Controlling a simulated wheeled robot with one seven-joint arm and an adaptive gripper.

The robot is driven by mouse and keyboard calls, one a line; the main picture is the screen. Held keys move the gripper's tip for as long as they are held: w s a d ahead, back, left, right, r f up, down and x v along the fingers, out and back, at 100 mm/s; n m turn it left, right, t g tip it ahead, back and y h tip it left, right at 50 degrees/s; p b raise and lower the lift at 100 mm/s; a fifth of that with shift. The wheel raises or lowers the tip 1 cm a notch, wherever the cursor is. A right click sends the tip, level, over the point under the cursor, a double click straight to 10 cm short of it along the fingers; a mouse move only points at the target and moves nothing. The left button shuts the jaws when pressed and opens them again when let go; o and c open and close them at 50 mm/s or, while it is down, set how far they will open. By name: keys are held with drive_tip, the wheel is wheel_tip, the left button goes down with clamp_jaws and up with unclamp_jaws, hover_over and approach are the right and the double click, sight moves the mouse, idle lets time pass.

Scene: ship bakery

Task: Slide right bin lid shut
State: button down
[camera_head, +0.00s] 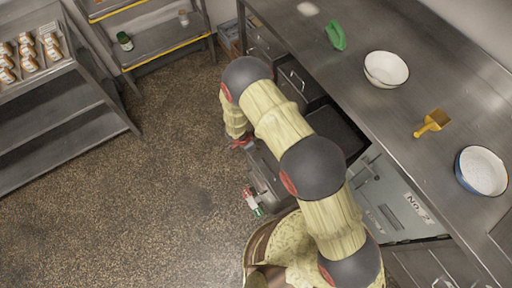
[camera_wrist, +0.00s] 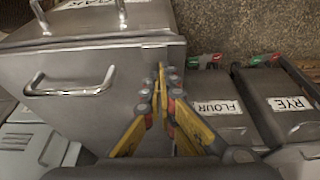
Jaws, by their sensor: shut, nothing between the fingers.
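In the wrist view, a large grey metal bin (camera_wrist: 110,60) with a bright bar handle (camera_wrist: 70,82) fills the left side. A partly cut-off label sits at its top edge. My gripper (camera_wrist: 161,70) is shut and empty, its fingertips close by the right edge of this bin's handled face; I cannot tell whether they touch it. Which bin is the right one, and how far its lid stands open, I cannot tell. In the head view, my arm hides much of the bins under the counter, and a dark bin surface (camera_head: 338,128) shows beside it.
Bins labelled FLOUR (camera_wrist: 216,108) and RYE (camera_wrist: 290,104) stand at the right in the wrist view. The steel counter (camera_head: 400,110) overhangs the bins in the head view. A grey panel marked NO. 2 (camera_head: 392,200) stands beside them. Speckled floor (camera_head: 150,190) is free at left.

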drive_tip(key=v, duration=1.2)
